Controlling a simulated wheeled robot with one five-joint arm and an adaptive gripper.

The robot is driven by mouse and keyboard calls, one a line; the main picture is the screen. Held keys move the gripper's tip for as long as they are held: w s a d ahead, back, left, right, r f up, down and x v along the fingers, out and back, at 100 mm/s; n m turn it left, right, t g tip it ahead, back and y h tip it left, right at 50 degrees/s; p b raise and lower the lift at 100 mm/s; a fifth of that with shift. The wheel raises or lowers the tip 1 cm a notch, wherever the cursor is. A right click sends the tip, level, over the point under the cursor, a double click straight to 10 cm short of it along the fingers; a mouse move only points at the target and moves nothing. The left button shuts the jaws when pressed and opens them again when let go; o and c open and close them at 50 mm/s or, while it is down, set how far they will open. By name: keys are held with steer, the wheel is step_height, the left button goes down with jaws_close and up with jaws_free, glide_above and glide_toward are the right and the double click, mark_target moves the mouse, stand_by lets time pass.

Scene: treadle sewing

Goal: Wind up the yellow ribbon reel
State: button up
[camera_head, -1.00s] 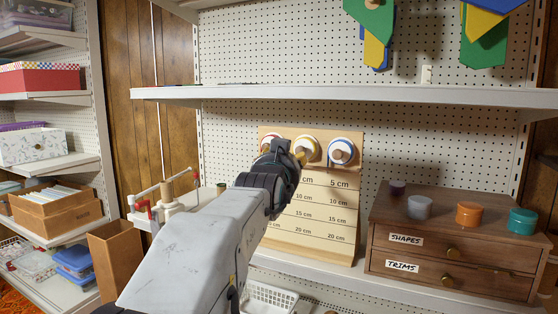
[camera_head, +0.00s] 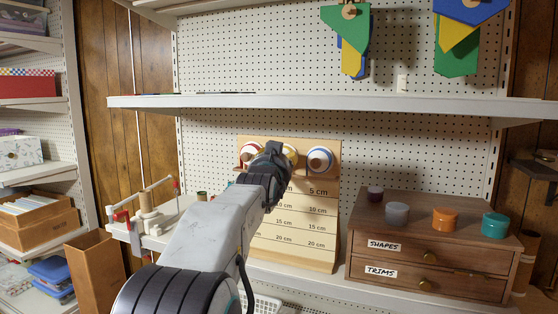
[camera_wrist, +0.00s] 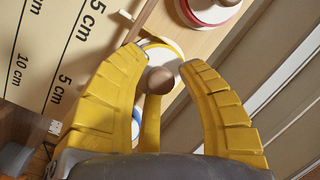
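The yellow ribbon reel (camera_head: 291,153) is the middle one of three reels on the upright wooden measuring board (camera_head: 307,222); my gripper partly covers it in the head view. In the wrist view its white disc with a yellow rim (camera_wrist: 172,47) lies behind a round brown knob (camera_wrist: 160,80). My gripper (camera_wrist: 163,60) is open, with yellow fingers on both sides of the knob and a third yellow piece below it. Visible gaps separate the side fingers from the knob. My gripper (camera_head: 280,152) is at the board in the head view. Contact with the reel cannot be told.
A red-rimmed reel (camera_head: 250,148) and a blue-rimmed reel (camera_head: 320,159) flank the yellow one. A shelf (camera_head: 330,103) runs above the board. A wooden drawer cabinet (camera_head: 430,250) with several small lidded jars stands to the right. A white stand (camera_head: 148,210) is to the left.

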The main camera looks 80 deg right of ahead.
steer(key=shift+c, duration=0.2)
jaws_close()
stand_by(0.3)
steer(key=shift+n+y+b, duration=0.3)
steer(key=shift+n+b, duration=0.15)
steer(key=shift+n, duration=1.15)
steer(key=shift+o, duration=0.2)
jaws_free()
